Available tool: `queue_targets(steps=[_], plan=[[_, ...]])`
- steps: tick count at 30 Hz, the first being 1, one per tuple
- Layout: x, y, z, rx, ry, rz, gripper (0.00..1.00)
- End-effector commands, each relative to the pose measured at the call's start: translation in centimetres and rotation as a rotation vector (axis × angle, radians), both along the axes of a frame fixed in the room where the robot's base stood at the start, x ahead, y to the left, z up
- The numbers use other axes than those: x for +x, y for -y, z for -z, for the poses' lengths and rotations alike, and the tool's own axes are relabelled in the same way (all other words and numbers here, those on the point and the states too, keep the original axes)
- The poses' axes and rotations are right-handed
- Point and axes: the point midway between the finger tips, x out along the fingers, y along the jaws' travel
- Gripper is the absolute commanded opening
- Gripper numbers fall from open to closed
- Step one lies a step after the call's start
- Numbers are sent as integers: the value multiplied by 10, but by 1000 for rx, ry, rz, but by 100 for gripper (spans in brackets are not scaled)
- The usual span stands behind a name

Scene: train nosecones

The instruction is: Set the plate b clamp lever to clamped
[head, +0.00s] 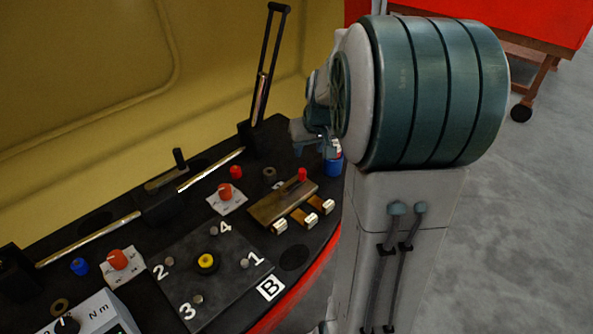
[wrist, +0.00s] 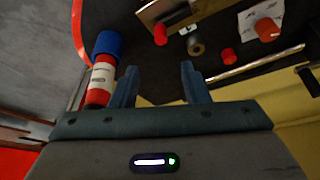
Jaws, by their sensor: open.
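The dark plate marked B (head: 215,278), with a yellow-and-black knob and numbers 1 to 4, lies on the black bench top. No lever carries a readable name. A tall black-handled lever (head: 264,70) stands steeply upright at the back edge, with its foot on a black block. I cannot tell from labels which is the plate b clamp lever. My gripper (head: 312,147) is right of the tall lever, apart from it. In the wrist view its fingers (wrist: 160,88) are spread and empty.
A blue-capped red-and-white bottle (wrist: 101,75) stands close beside one finger. A brass plate (head: 270,203) with a red knob, red dials (head: 226,192) and metal rods (head: 212,169) crowd the bench. A yellow wall (head: 90,70) rises behind.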

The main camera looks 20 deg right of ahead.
Motion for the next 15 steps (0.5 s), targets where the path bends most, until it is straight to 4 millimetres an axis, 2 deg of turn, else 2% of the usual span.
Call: queue_targets(steps=[5,15], plan=[[9,0,27,3,-6,-2,42],[37,3,92,2,-4,-3,42]])
